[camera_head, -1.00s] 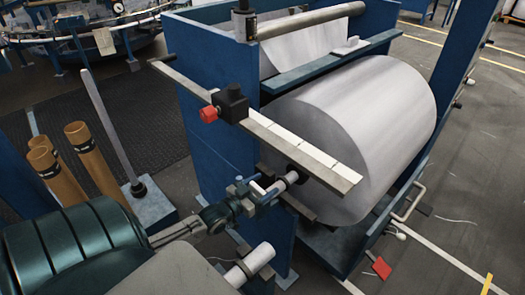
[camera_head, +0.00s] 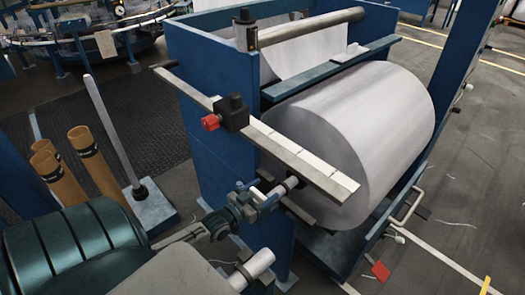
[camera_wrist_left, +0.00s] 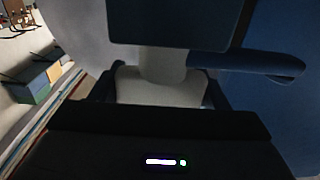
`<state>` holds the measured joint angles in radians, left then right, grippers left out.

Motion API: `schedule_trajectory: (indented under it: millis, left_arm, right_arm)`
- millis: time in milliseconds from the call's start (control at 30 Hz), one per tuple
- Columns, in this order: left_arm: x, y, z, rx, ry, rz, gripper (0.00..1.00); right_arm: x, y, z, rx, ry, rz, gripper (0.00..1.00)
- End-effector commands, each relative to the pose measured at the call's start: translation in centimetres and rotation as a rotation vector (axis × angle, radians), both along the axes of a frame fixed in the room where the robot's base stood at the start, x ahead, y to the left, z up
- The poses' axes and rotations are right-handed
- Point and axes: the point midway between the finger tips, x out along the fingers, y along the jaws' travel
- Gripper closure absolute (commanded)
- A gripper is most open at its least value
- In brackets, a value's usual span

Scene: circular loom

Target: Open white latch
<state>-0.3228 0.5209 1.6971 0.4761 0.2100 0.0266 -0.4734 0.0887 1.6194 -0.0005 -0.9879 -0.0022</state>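The white latch (camera_wrist_left: 158,88) sits between the two dark fingers of my left gripper (camera_wrist_left: 160,95) in the left wrist view, and both fingers appear to touch its sides. In the head view my left gripper (camera_head: 262,197) is at the near end of the large white roll, below the long flat bar. Only a small pale part of the latch shows there beside the fingers, and the rest is hidden by the gripper. My right gripper is not in view.
The long bar (camera_head: 290,152) with a black block and red knob (camera_head: 210,122) crosses just above my left gripper. The white roll (camera_head: 365,130) lies behind it in a blue frame (camera_head: 215,70). Brown tubes (camera_head: 92,160) stand on the left.

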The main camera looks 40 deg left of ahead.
Motion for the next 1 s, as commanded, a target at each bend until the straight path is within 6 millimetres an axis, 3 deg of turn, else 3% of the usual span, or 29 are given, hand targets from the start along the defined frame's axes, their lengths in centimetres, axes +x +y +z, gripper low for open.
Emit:
schedule_trajectory:
  millis: [100,467,667,800,1000]
  left_arm:
    - [0.0,0.0,-0.1,-0.001,0.001,0.0,0.13]
    - [-0.4,0.0,0.1,-0.001,0.0,-0.001,0.13]
    - [-3.0,0.2,0.3,-0.001,0.002,-0.001,0.13]
    - [-6.0,0.4,0.2,0.0,0.004,-0.001,0.13]
    - [-9.3,0.6,0.1,-0.001,0.002,-0.001,0.13]
  right_arm:
    - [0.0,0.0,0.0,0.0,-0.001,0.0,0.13]
    - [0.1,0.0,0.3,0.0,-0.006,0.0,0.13]
    - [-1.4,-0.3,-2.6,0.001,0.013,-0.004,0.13]
    - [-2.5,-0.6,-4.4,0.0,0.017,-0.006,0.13]
    - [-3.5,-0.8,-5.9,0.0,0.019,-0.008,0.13]
